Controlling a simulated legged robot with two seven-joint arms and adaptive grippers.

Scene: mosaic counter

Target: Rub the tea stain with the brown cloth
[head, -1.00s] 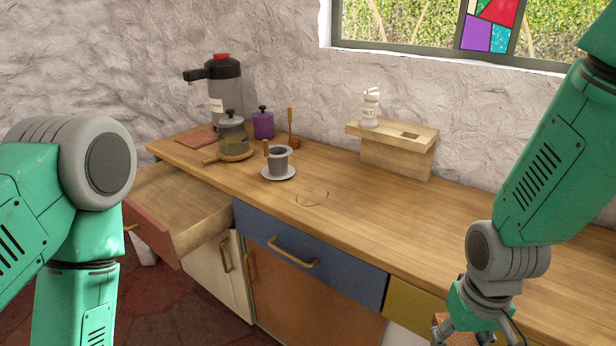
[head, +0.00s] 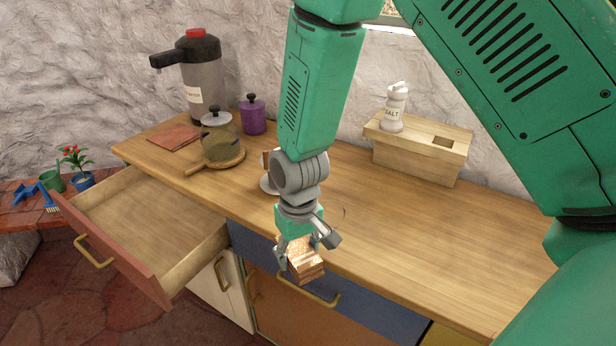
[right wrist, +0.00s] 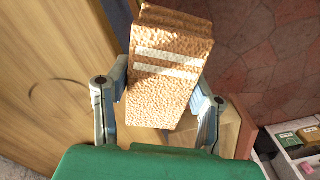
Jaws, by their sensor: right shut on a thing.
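The brown cloth (head: 306,268), folded thick with two pale stripes, is held by my right gripper (head: 303,248). In the right wrist view the cloth (right wrist: 168,85) sits between the two fingers, which press its sides. In the head view the cloth overlaps the blue drawer front near the counter's front edge, apart from the stain. The tea stain (right wrist: 62,97) is a thin dark ring on the wooden counter, left of the cloth in the right wrist view. In the head view my right arm hides most of it. My left gripper is out of view.
A drawer (head: 150,215) stands open at left. A cup on a saucer (head: 268,184) is partly hidden behind my right arm. The salt shaker (head: 394,108) sits on a wooden stand (head: 415,158). The counter's right part (head: 450,240) is clear.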

